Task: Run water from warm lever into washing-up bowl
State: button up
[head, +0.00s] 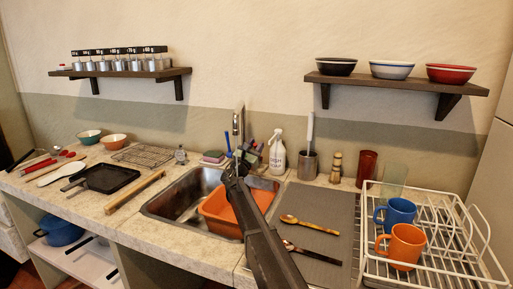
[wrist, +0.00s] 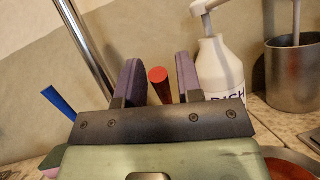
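The orange washing-up bowl (head: 216,211) sits in the metal sink, partly hidden behind my arm. The tap (head: 238,122) rises behind the sink; its metal pipe (wrist: 88,45) slants across the wrist view. The red-tipped warm lever (wrist: 159,84) stands between my gripper's two purple fingers, with a gap visible on each side. My gripper (wrist: 158,65) is open around it, beside the tap in the head view (head: 234,164). The lever is hidden in the head view. A blue bar (wrist: 60,104) is left of the fingers. I see no water stream.
A white soap bottle (head: 278,153) with a pump stands close right of my gripper, beside a metal pot (head: 308,165). A dish rack (head: 440,240) with mugs is at the right.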

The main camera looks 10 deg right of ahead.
jog(key=shift+s+a+f, duration=0.1)
jog(key=shift+f, duration=0.05)
jog(key=s+a, duration=0.9)
jog(key=shift+s+f+b, duration=0.1)
jog(key=shift+f+b, duration=0.05)
jog(key=shift+b, duration=0.15)
